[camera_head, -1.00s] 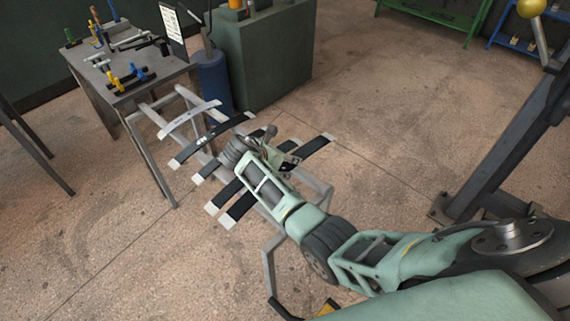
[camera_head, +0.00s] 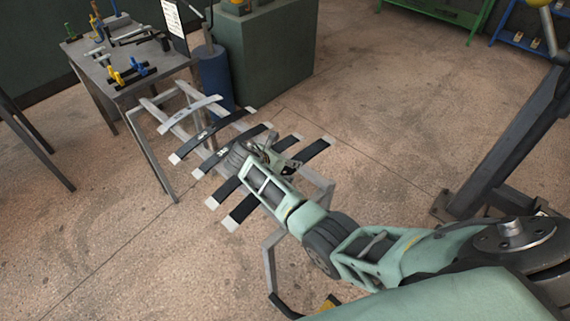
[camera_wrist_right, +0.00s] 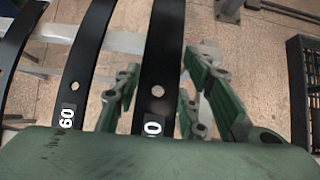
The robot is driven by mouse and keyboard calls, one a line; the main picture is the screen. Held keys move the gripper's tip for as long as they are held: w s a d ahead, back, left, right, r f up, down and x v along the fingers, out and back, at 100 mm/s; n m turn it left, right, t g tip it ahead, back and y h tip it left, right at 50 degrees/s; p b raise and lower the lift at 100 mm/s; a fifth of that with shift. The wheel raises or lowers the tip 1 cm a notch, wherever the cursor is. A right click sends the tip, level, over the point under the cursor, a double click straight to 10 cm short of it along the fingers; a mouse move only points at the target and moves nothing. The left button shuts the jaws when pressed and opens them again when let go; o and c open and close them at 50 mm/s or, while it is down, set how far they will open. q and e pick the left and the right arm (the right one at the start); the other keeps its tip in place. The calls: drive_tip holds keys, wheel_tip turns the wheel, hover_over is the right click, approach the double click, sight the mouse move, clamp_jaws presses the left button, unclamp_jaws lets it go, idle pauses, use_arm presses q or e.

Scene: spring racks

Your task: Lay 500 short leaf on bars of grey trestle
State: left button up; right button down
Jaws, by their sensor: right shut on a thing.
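The grey trestle (camera_head: 268,265) stands on the floor in the head view, with several long leaves across its bars. A black leaf with pale ends (camera_head: 246,208) is the nearest one, and my right gripper (camera_head: 285,164) is over its middle. In the wrist view this leaf (camera_wrist_right: 164,55) runs between the two green fingers, which are shut on it. Its white label is partly hidden; only a "0" shows. I cannot tell whether it touches the bars. A black leaf labelled "60" (camera_wrist_right: 91,45) lies beside it, apart. My left gripper is out of view.
Floor right of the trestle is open.

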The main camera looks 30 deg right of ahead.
drive_tip(key=shift+w+f+b, duration=0.15)
drive_tip(key=shift+f+b, duration=1.3)
drive_tip(key=shift+f, duration=0.85)
drive_tip(key=c, duration=1.5)
unclamp_jaws()
drive_tip(key=shift+c, duration=0.2)
drive_tip(key=o, duration=0.4)
drive_tip(key=shift+o, duration=0.6)
drive_tip(key=shift+s, duration=0.2)
drive_tip(key=shift+f, duration=0.1)
